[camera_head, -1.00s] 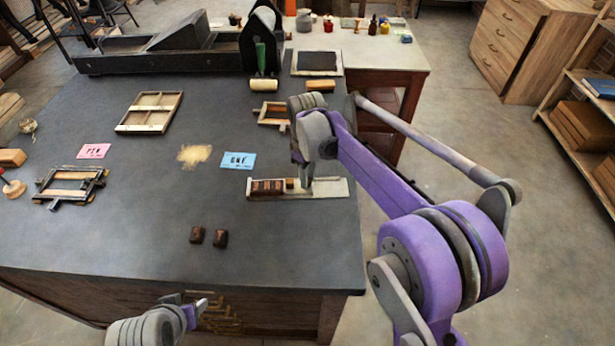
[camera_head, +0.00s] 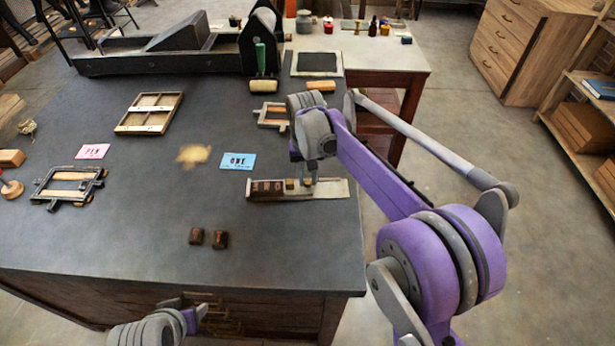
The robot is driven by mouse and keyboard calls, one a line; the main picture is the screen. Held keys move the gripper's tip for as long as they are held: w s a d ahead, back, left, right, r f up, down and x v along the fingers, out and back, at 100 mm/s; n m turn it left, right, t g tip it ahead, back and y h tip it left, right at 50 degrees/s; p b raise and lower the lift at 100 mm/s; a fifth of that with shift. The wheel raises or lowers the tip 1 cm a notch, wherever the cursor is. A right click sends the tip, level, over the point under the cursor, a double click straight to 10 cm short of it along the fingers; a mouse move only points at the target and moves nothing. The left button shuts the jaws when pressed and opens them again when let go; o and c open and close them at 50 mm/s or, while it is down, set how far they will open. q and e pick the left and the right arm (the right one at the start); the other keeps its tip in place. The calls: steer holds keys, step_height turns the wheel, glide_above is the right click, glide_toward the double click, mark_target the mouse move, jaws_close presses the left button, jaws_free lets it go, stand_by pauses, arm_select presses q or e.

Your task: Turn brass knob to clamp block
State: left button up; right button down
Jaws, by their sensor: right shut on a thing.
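A pale metal tray like a composing stick (camera_head: 336,189) lies near the right edge of the dark bench. Dark brown letter blocks (camera_head: 266,187) stand side by side at its left end. A small brass-coloured piece (camera_head: 290,184) sits just right of them. A second brass-coloured piece, which looks like the knob (camera_head: 306,182), is at my right gripper's fingertips.
Two small brown blocks (camera_head: 208,237) lie in front of the tray. A blue card (camera_head: 238,161) and a pink card (camera_head: 92,151) lie on the bench. A small frame (camera_head: 271,116), a wooden case (camera_head: 149,113) and a black press (camera_head: 170,52) stand behind. The front middle is mostly clear.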

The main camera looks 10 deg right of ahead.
mark_target(307, 181)
steer(key=shift+m, duration=1.1)
steer(key=c, duration=0.7)
jaws_free()
step_height(307, 181, up, 11)
steer(key=shift+a+f+p, duration=0.1)
steer(key=shift+p, duration=0.2)
